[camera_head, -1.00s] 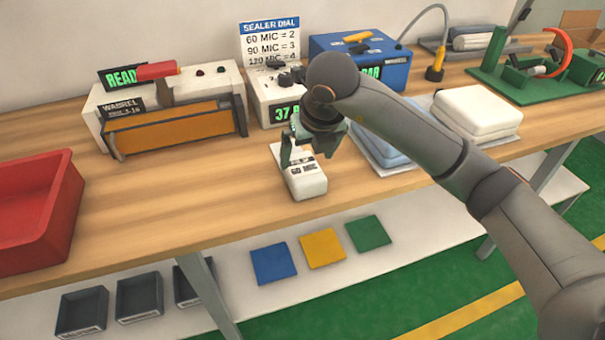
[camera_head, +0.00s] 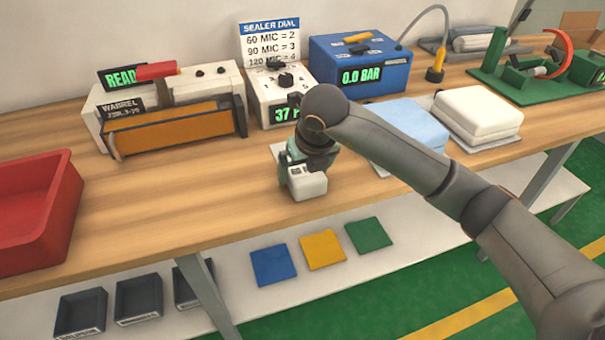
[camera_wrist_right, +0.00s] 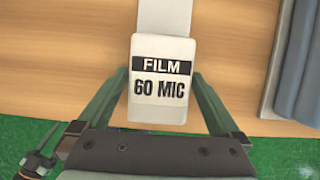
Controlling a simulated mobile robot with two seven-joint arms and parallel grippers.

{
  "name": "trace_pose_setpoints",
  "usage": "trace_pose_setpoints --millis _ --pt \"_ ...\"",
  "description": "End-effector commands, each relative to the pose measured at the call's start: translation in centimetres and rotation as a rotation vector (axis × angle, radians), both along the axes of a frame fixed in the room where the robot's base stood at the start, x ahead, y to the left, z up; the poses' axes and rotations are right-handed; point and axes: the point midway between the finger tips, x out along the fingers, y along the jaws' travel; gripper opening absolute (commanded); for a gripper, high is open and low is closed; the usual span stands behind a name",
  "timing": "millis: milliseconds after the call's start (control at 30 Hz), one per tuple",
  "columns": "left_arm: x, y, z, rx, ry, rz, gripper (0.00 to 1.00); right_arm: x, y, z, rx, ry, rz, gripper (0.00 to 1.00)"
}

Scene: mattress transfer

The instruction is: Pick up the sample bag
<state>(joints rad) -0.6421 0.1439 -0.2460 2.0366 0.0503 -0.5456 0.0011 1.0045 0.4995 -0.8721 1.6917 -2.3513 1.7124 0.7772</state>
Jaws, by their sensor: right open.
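The sample bag is a small white packet (camera_head: 309,186) on the wooden bench, near its front edge. In the right wrist view the bag (camera_wrist_right: 158,112) reads "FILM 60 MIC". My right gripper (camera_head: 293,176) is down at the bag and hides part of it in the head view. In the right wrist view its two green fingers (camera_wrist_right: 157,85) are open, one on each side of the bag, with small gaps visible. Whether the fingers reach down to the bench is hard to tell. My left gripper does not show in the head view.
A sealer (camera_head: 170,110), a dial box (camera_head: 280,92) and a blue pressure unit (camera_head: 362,68) stand behind. A blue pad (camera_head: 408,125) and a white pad (camera_head: 480,112) lie to the right. A red tray (camera_head: 35,210) is at left. Bare bench lies between tray and bag.

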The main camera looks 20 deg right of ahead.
Motion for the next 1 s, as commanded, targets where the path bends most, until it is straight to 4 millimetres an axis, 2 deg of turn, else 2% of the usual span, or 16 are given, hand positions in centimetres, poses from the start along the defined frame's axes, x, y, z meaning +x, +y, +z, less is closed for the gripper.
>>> trace_pose_setpoints --millis 467,1000 --pt "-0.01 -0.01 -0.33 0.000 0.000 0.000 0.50 0.00 -0.02 -0.31 0.000 0.000 -0.001 1.00" --pt "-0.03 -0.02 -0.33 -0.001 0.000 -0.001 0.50 0.00 -0.02 -0.32 0.000 0.000 0.000 0.41"
